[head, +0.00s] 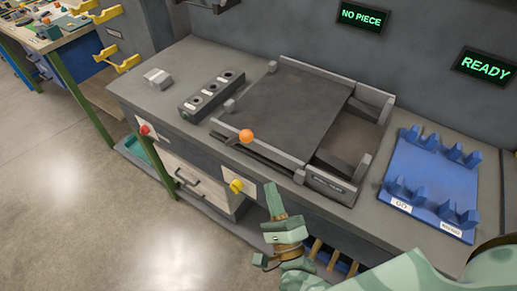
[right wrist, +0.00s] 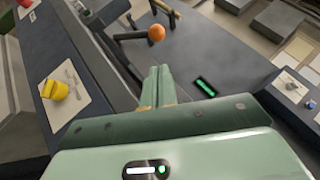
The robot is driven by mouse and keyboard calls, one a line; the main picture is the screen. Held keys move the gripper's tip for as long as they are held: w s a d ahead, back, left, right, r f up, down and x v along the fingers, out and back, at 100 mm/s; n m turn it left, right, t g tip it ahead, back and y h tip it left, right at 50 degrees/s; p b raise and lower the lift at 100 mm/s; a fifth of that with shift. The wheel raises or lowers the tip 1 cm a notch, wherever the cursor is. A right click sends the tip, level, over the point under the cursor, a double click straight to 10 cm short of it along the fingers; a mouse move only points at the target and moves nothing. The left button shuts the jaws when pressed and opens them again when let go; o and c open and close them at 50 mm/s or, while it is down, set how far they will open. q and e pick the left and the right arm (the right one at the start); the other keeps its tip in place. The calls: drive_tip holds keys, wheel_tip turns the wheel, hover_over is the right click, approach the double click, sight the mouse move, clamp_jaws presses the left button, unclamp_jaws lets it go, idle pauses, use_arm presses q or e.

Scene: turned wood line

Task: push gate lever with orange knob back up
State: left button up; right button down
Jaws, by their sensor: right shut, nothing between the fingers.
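The orange knob (head: 246,136) sits on the end of a short dark lever (head: 232,141) at the front left edge of the gate fixture. The knob also shows in the right wrist view (right wrist: 156,33), beyond my fingertips. My right gripper (head: 271,187) is shut and empty, in front of the bench's front edge in the head view. It is below and to the right of the knob and apart from it. In the right wrist view my two fingers (right wrist: 158,72) lie together and point toward the knob. My left gripper is not in view.
The fixture has a dark flat plate (head: 300,98) and grey rails. A block with several round buttons (head: 212,94) stands left of it. A blue rack (head: 432,178) stands at the right. A yellow knob (head: 236,186) sticks out of the bench front. Signs read "NO PIECE" and "READY".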

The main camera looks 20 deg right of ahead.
sight(246, 136)
drive_tip(key=x, duration=1)
drive_tip(key=shift+w+p, duration=0.1)
drive_tip(key=shift+p, duration=0.25)
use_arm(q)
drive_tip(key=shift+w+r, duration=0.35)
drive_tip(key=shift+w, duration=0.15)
use_arm(e)
drive_tip(key=shift+f, duration=0.1)
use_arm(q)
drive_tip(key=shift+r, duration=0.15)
